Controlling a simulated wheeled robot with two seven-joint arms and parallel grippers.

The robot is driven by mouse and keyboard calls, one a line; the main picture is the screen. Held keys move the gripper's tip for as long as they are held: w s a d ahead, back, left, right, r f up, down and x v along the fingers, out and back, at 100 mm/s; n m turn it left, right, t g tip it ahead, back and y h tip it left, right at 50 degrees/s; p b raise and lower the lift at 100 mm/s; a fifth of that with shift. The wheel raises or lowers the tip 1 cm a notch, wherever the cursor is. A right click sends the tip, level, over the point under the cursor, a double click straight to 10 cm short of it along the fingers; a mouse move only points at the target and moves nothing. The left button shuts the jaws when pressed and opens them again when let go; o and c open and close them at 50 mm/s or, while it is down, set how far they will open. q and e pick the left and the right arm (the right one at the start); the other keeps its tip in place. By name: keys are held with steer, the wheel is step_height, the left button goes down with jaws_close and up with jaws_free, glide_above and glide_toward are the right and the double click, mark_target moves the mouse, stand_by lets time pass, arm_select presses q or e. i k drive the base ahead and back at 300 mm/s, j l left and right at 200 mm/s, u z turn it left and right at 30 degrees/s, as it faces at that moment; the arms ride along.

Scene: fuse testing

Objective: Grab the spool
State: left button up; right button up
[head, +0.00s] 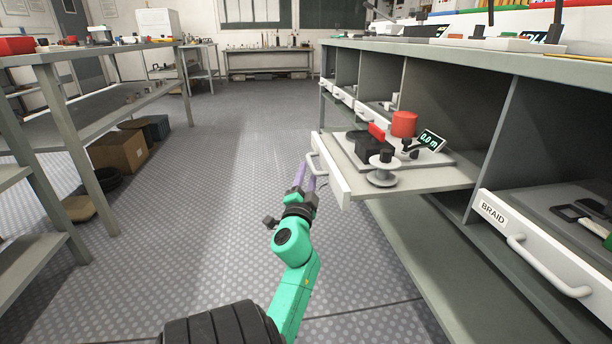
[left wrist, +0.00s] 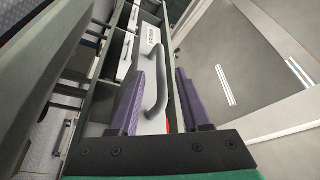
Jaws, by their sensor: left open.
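The spool (head: 381,172), pale grey with a dark core, stands on the front of a pulled-out drawer (head: 420,178) in the head view. My left gripper (head: 307,178), with purple fingers, is just in front of this drawer, to the left of the spool and apart from it. In the left wrist view, my left gripper (left wrist: 165,66) is open, with a grey drawer handle (left wrist: 156,90) showing between its fingers. I cannot tell whether the fingers touch the handle. The spool cannot be made out in the left wrist view. My right gripper is not in view.
The open drawer also carries a red cylinder (head: 404,123), a dark block and a small display (head: 431,140). A drawer labelled BRAID (head: 540,262) stands nearer at right. The bench top (head: 470,45) overhangs the drawers. The aisle floor (head: 220,170) at left is clear.

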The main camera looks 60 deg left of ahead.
mark_target(384, 162)
steer(key=k+l, duration=0.15)
steer(key=l, duration=0.2)
steer(key=k+l, duration=0.15)
steer(key=l, duration=0.2)
steer(key=k+l, duration=0.2)
steer(key=l, duration=0.15)
